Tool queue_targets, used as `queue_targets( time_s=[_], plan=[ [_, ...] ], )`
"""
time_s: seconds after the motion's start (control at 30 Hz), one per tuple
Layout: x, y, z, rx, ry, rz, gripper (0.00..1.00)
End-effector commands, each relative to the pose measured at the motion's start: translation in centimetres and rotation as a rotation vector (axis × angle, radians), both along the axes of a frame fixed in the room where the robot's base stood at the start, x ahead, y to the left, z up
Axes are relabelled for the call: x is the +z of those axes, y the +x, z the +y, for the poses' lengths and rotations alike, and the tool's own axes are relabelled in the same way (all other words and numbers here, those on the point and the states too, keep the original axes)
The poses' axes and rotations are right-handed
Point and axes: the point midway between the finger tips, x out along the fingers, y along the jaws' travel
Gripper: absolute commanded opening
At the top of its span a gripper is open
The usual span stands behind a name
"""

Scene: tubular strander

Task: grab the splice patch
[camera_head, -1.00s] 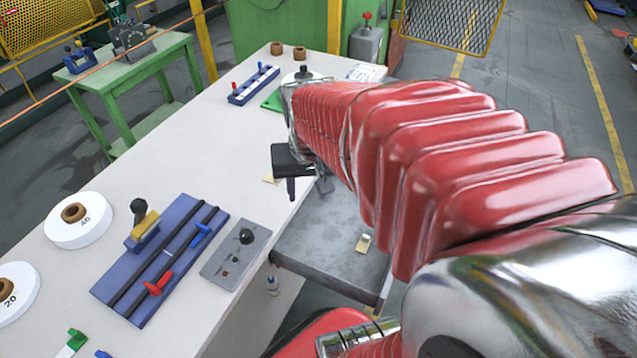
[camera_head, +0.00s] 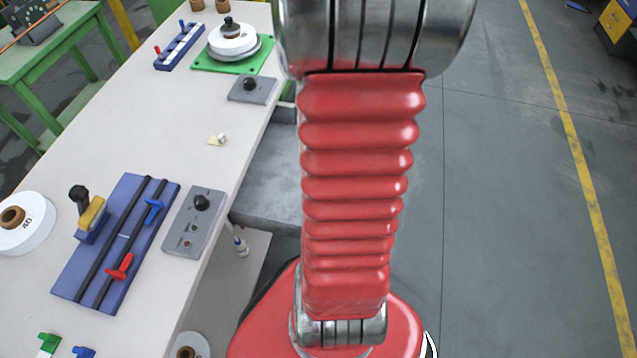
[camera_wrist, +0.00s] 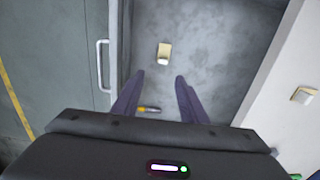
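A small tan patch with a white end (camera_wrist: 164,52) lies on a grey metal surface (camera_wrist: 215,50) in the wrist view, a little beyond my fingertips. A second, similar tan patch (camera_wrist: 303,95) lies on the white table at the right of that view; a patch like it shows on the table in the head view (camera_head: 217,140). I cannot tell from looks which one is the splice patch. My gripper (camera_wrist: 152,82) is open and empty above the grey surface, its two dark fingers apart. In the head view my arm hides the gripper and the patch on the grey surface.
A small yellow-and-dark item (camera_wrist: 148,109) shows between my fingers. A metal handle (camera_wrist: 101,65) stands at the left. On the white table are a blue fixture with rods (camera_head: 118,245), a grey control box (camera_head: 193,222) and a green plate with discs (camera_head: 205,62).

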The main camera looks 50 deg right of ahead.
Motion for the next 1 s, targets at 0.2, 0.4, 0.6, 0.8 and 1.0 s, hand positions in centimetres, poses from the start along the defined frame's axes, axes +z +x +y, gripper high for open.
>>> queue_targets(
  time_s=[0.2,0.4,0.6,0.8,1.0],
  plan=[
    [-0.6,0.0,0.1,0.002,0.001,0.000,0.39],
    [-3.0,0.0,0.2,0.002,0.003,0.002,0.39],
    [-5.6,0.0,0.2,0.002,0.002,0.002,0.39],
    [-7.8,0.1,0.2,0.003,0.002,0.002,0.39],
    [-8.6,0.1,0.1,0.002,0.000,0.000,0.39]
  ],
)
